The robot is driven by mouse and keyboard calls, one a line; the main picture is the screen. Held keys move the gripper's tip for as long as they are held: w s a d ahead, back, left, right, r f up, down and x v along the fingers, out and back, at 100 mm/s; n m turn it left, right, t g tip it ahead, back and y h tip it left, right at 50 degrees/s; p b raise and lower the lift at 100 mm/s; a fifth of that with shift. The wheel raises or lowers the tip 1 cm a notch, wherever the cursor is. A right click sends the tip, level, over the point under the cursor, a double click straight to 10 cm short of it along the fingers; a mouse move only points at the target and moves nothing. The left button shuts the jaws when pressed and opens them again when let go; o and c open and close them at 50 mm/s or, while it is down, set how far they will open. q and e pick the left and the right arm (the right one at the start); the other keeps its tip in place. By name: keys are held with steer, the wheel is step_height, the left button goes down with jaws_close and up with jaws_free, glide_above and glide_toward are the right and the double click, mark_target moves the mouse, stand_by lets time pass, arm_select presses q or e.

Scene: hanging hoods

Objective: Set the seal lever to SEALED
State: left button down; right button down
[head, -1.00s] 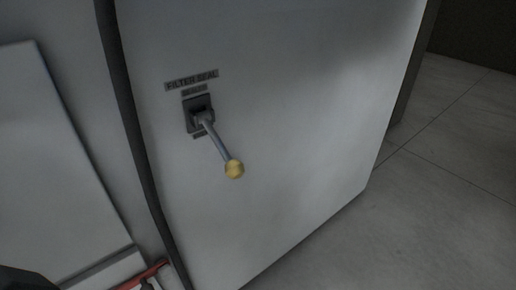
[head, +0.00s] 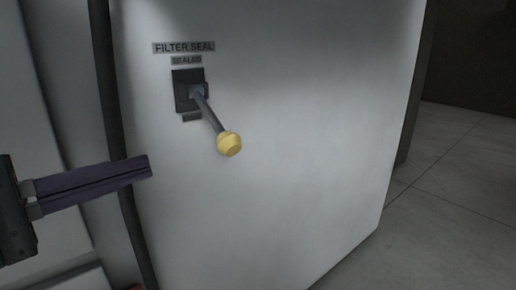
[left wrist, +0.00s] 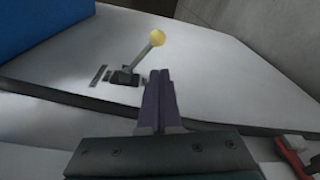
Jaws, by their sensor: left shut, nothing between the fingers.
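The seal lever (head: 212,115) has a grey rod with a yellow knob (head: 229,144). It sticks out of a dark mount (head: 188,91) on a white panel, its knob end lower and to the right. A FILTER SEAL label (head: 184,47) and a SEALED label (head: 187,60) are above the mount; a small label below is unreadable. My left gripper (head: 150,166) is shut and empty, left of and below the knob, apart from it. In the left wrist view, the shut fingers (left wrist: 161,75) point toward the panel, beside the lever (left wrist: 142,54). My right gripper is not in view.
The white panel (head: 290,150) is otherwise bare around the lever. A dark vertical strip (head: 108,100) runs down its left side. Open grey floor (head: 450,200) lies to the right. A blue surface (left wrist: 40,22) and a red item (left wrist: 290,155) show in the left wrist view.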

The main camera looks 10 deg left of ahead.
mark_target(213, 119)
arm_select(q)
steer(key=shift+r, duration=0.1)
steer(key=x, duration=1)
steer(key=shift+r+p, duration=0.1)
steer(key=shift+p, duration=0.25)
